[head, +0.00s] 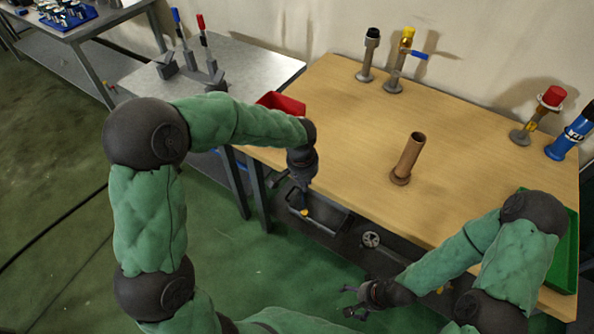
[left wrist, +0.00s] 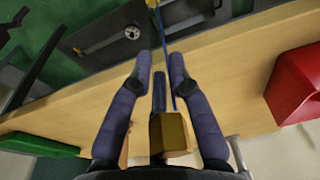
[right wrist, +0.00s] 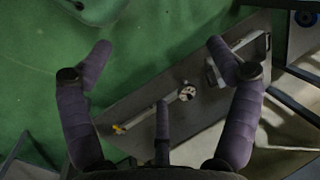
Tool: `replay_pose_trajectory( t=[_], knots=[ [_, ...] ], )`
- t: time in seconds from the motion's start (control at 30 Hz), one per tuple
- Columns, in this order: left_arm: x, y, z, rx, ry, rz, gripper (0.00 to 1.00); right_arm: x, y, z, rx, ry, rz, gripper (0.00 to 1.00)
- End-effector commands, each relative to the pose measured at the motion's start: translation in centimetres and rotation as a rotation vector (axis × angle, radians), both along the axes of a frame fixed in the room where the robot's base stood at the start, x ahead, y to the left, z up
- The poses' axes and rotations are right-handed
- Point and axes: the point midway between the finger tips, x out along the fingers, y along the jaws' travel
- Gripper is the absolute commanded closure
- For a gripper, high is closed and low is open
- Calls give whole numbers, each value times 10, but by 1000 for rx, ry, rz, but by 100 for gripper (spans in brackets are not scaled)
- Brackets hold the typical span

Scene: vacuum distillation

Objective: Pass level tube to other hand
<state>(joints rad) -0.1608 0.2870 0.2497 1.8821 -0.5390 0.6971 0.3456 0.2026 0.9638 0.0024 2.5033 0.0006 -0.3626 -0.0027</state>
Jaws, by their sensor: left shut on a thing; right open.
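The level tube (left wrist: 165,45) shows in the left wrist view as a thin blue line running between my left fingers, with a brass-coloured block (left wrist: 172,132) near the palm. My left gripper (left wrist: 160,62) is shut on it. In the head view my left gripper (head: 304,186) points down at the table's front edge, and a small yellow tip (head: 304,212) shows below it. My right gripper (head: 352,300) is open and empty, low in front of the table and to the right of the left one. Its spread fingers (right wrist: 155,62) show in the right wrist view, with nothing between them.
A brown tube (head: 410,155) stands upright on the wooden table (head: 335,120). Fittings stand along the back. A red bin (head: 284,103) is at the left edge, a green bin (head: 565,250) at the right. A dark tray (head: 330,218) lies below the table's front edge.

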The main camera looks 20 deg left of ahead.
Motion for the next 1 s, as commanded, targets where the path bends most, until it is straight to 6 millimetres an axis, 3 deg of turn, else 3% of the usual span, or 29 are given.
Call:
replay_pose_trajectory(
  t=[0.3, 0.5, 0.57, 0.67, 0.7, 0.87, 1.0],
  knots=[
    [-10, -75, 28, 0, -3, -348, 100, 0, 0, 0, 0, 0, 0, 11],
    [-14, -104, 38, 0, -3, -489, 100, 0, 0, 0, 0, 0, 0, 11],
    [-15, -109, 40, 0, -1, -514, 100, 0, 0, 0, 0, 0, 0, 13],
    [-16, -113, 41, 1, 0, -536, 100, 2, 0, 1, -2, -9, 3, 42],
    [-16, -114, 41, 0, 0, -541, 100, 4, 1, 3, -3, -22, 9, 44],
    [-16, -114, 42, 1, 0, -543, 100, 23, 5, 20, -22, -145, 58, 44],
    [-16, -114, 42, 0, -1, -542, 100, 49, 14, 49, -50, -334, 132, 44]
  ],
)
